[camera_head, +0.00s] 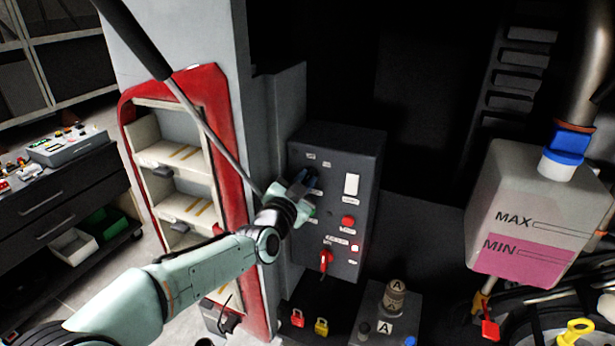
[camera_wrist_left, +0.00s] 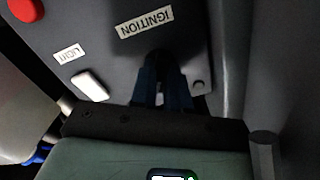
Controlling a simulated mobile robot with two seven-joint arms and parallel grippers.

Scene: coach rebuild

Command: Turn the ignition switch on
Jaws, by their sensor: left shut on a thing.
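The dark grey control panel (camera_head: 340,262) stands upright in the middle of the head view; its face also shows in the left wrist view (camera_wrist_left: 105,55). My left gripper (camera_head: 305,180) is at the upper left of the panel. In the left wrist view its two blue fingers (camera_wrist_left: 162,90) reach to the panel face just beside the IGNITION label (camera_wrist_left: 145,22). They are shut on the dark ignition switch, which is mostly hidden between them, so its turn position cannot be told. My right gripper is not in view.
A thin grey rod (camera_head: 205,125) slants down across the view near my arm. A pink-filled tank (camera_head: 540,215) stands at right.

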